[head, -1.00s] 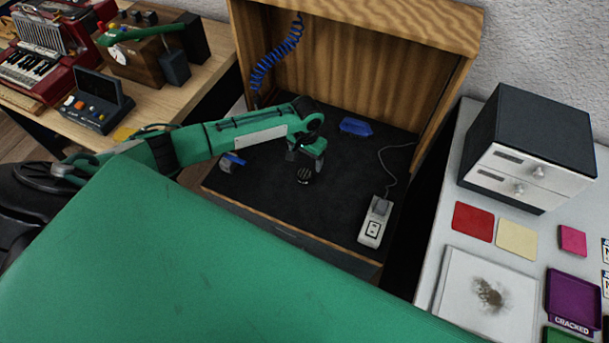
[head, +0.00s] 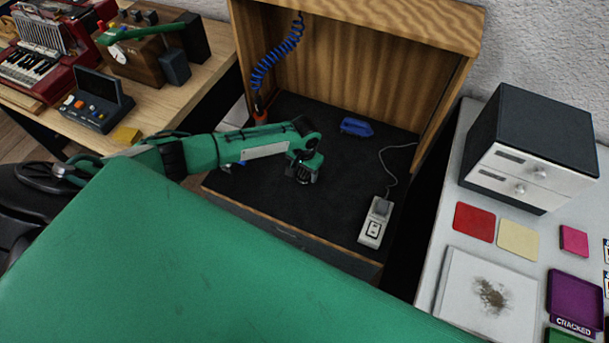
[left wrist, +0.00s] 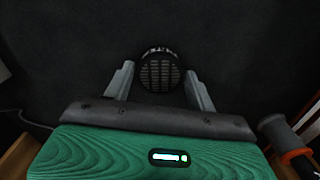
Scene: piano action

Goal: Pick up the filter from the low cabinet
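The filter (left wrist: 159,73), a round black piece with a slotted grille on top, sits on the dark floor of the low cabinet (head: 330,222). My left gripper (head: 303,175) is down over it and mostly hides it in the head view. In the left wrist view, the two grey fingers of this gripper (left wrist: 159,80) are open, one on each side of the filter. Narrow dark gaps seem to show between fingers and filter. My right gripper is in neither view.
A blue brush-like item (head: 356,126) lies farther back in the cabinet. A white power strip (head: 375,222) with a cord is at its right. A blue coiled hose (head: 277,58) hangs at the back left. The cabinet's side walls and top enclose the space.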

